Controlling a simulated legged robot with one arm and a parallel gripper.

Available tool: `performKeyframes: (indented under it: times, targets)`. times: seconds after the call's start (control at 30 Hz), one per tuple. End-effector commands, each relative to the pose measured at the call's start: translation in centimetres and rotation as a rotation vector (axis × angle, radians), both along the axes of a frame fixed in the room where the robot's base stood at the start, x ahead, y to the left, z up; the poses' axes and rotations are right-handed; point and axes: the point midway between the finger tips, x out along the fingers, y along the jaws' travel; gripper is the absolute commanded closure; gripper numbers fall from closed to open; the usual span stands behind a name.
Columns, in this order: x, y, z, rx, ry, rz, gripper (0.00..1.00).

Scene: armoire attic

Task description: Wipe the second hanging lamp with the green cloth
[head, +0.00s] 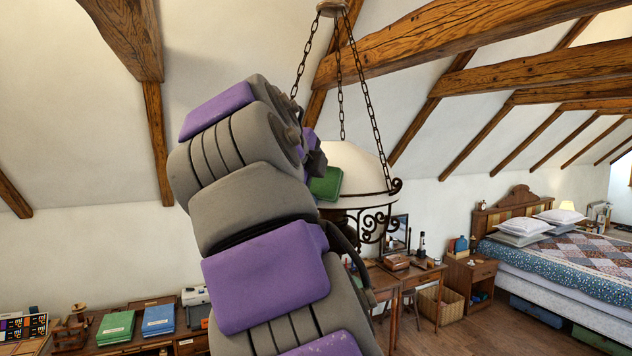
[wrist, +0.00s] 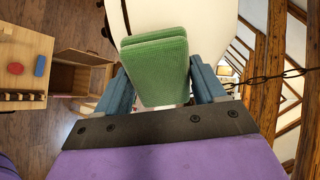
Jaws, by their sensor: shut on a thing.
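The hanging lamp (head: 362,172) has a white dome shade and dark scrolled ironwork below it. It hangs from chains near the middle of the head view. Its pale shade (wrist: 215,18) also fills the top of the wrist view. My gripper (wrist: 157,68) is shut on the folded green cloth (wrist: 160,90), held between its two blue fingers. In the head view the green cloth (head: 326,184) is at the left side of the shade, overlapping its edge. I cannot tell whether it touches. My arm hides the gripper fingers in the head view. No other hanging lamp shows.
Chains (head: 365,95) rise from the lamp to the ceiling mount, close to my arm. Wooden beams (head: 470,40) cross the sloped ceiling. Below stand a desk (head: 405,280), a nightstand (head: 468,275) and a bed (head: 560,260). A table at lower left holds a green book (head: 116,327).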

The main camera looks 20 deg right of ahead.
Motion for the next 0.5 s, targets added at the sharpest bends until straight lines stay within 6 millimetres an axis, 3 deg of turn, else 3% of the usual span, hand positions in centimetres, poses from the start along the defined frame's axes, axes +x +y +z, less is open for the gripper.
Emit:
performKeyframes:
  times: [0.5]
  targets:
    - [-1.8,-3.9,-0.3,0.011,0.002,-0.002,0.55]
